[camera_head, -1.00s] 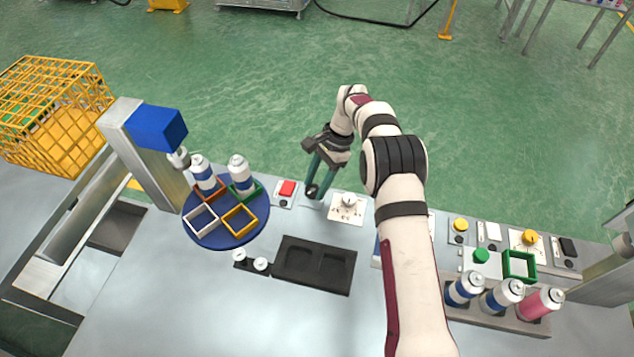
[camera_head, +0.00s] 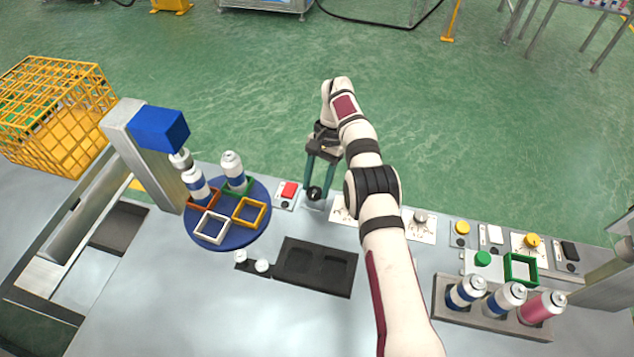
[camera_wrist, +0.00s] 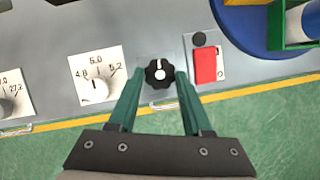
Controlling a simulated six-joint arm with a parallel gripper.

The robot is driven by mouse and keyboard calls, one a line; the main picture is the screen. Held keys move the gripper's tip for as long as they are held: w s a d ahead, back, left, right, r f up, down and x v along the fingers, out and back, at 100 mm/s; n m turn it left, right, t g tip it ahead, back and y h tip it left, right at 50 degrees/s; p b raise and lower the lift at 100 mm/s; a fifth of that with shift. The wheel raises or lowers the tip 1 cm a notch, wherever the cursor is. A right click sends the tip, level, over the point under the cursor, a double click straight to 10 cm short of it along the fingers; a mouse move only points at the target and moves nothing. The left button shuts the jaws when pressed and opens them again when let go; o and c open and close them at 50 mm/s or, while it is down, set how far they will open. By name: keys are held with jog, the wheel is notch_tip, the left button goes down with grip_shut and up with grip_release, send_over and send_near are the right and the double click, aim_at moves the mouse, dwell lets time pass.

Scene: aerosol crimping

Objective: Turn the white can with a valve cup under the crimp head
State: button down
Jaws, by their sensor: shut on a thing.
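My gripper (camera_head: 315,190) is shut on a black knob (camera_wrist: 159,74) with a white mark, at the bench's far edge. The blue turntable (camera_head: 262,232) carries orange-red, green, yellow and white square nests. One white can with a blue band (camera_head: 196,186) stands in the orange-red nest, just below the tip of the crimp head (camera_head: 180,158). Whether it is exactly centred I cannot tell. A second white can with a blue band (camera_head: 233,170) stands in the green nest. The yellow nest (camera_head: 248,212) and white nest (camera_head: 211,228) are empty. Valve cups on the cans are too small to make out.
A red button (camera_wrist: 207,66) and a dial card marked 5.0 (camera_wrist: 98,76) flank the knob. A black tray (camera_head: 315,267) and two small white parts (camera_head: 262,265) lie in front. A rack (camera_head: 500,318) with several cans stands right. A yellow cage (camera_head: 55,115) is left.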

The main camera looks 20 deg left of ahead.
aim_at(317, 188)
jog(key=shift+c, duration=1.7)
grip_release()
notch_tip(317, 188, up, 4)
jog(key=shift+r, duration=0.25)
jog(key=d+r, duration=0.6)
jog(key=d, duration=0.5)
jog(key=shift+s+d+r, duration=0.25)
jog(key=shift+s+d, duration=0.05)
jog(key=shift+s, duration=0.15)
